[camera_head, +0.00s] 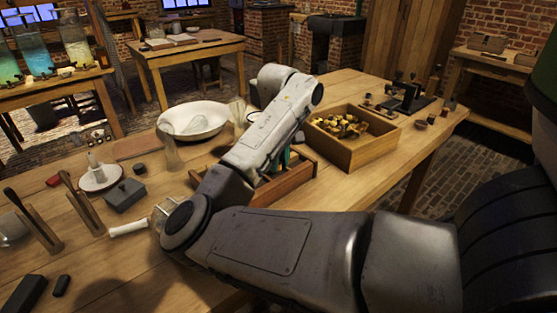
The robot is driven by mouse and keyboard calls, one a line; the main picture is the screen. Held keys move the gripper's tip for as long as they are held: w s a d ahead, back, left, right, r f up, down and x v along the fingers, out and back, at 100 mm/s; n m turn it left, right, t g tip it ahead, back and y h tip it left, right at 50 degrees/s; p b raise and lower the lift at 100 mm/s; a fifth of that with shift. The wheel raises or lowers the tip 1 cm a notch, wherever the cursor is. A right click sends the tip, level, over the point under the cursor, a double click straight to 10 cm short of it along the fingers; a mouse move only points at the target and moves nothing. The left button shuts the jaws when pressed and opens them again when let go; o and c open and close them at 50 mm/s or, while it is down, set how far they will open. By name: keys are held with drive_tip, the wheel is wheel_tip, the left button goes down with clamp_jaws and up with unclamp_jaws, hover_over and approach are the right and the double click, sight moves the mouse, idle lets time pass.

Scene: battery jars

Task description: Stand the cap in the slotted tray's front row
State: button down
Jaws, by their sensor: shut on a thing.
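A low wooden tray (288,186) stands on the bench, partly behind my forearm. I take it for the slotted tray, but its slots and rows are mostly hidden. A narrow teal-green upright shape (286,157) shows at the tray beside my forearm; I cannot tell what it is. My arm reaches from the lower right to the left, then bends back up over the tray. My gripper's jaws are hidden behind my arm. I cannot make out the cap.
A wooden box (362,153) of small yellowish pieces stands right of the tray. A white basin (207,112) lies behind. At left are a saucer (88,183), a dark block (124,195), upright wooden holders (84,205) and a white rod (128,229).

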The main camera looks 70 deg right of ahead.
drive_tip(key=shift+f+b, duration=0.75)
drive_tip(key=shift+b, duration=0.2)
drive_tip(key=c, duration=0.9)
unclamp_jaws()
drive_tip(key=shift+r, duration=0.15)
drive_tip(key=shift+r+p, duration=0.75)
drive_tip(key=shift+p, duration=0.45)
wheel_tip(320, 180, up, 12)
drive_tip(key=shift+f, duration=0.2)
